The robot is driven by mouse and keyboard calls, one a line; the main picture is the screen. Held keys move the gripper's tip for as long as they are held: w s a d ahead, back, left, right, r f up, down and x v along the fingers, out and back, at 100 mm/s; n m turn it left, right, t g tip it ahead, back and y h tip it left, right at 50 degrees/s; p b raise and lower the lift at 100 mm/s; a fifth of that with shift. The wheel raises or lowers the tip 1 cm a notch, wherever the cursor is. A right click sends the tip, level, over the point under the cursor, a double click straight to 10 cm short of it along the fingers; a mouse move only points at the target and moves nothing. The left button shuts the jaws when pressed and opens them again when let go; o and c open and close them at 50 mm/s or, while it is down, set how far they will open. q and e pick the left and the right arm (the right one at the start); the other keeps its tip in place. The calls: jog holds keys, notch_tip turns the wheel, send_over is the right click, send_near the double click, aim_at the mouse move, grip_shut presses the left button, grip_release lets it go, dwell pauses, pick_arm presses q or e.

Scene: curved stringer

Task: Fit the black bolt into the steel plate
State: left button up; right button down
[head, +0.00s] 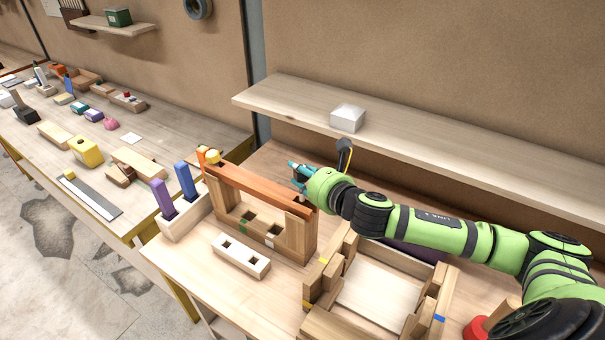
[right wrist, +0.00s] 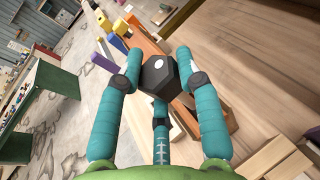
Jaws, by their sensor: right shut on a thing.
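My right gripper (head: 299,180) is above the right end of an orange-brown beam (head: 255,190) in the head view. In the right wrist view its teal fingers (right wrist: 160,88) are closed around the black bolt (right wrist: 157,74), whose dark hexagonal head shows with a pale spot on it. The bolt's shank is hidden. I cannot pick out the steel plate for certain in either view. My left gripper is not in view.
The beam rests on wooden posts (head: 300,237). A pale block with holes (head: 241,254) lies in front. A wooden frame (head: 338,262) stands to the right. A shelf (head: 440,140) with a white box (head: 348,118) runs behind. Purple (head: 163,198) and blue (head: 185,179) upright pieces stand left.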

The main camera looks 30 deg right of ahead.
jog(key=shift+r+p, duration=0.1)
jog(key=shift+p, duration=0.2)
jog(key=shift+f+b, duration=2.05)
jog(key=shift+f, duration=1.1)
dwell(0.4)
jog(key=c, duration=0.8)
grip_release()
jog(key=shift+s, duration=0.15)
jog(key=shift+o, duration=0.2)
jog(key=shift+f, duration=0.15)
jog(key=shift+f, duration=0.1)
jog(key=shift+s, duration=0.25)
send_near(304, 197)
jog(key=shift+s+a+r, duration=0.1)
jog(key=shift+s+r, duration=0.7)
jog(key=shift+r, duration=0.05)
